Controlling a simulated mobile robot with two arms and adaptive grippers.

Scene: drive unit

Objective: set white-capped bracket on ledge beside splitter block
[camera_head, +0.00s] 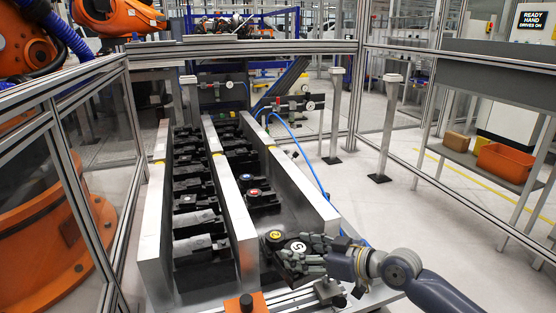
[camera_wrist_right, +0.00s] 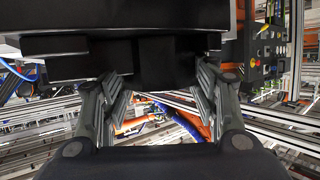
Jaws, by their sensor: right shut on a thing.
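The white-capped bracket (camera_head: 298,246), a dark part with a "5" on its round white cap, is at the front end of the right channel. My right gripper (camera_head: 308,254) is at the bracket from the right and is shut on it. In the right wrist view a black block-shaped body (camera_wrist_right: 140,58) fills the top, between and above the fingers (camera_wrist_right: 152,100). Its cap does not show there. I cannot tell which part is the splitter block, nor which surface is the ledge. My left gripper is not in view.
A yellow-capped part marked "2" (camera_head: 275,237) sits close to the left of the held bracket. Metal rails (camera_head: 238,222) divide channels of black parts. An orange block (camera_head: 246,303) is at the front edge. A grey shelf with an orange bin (camera_head: 505,162) is at right.

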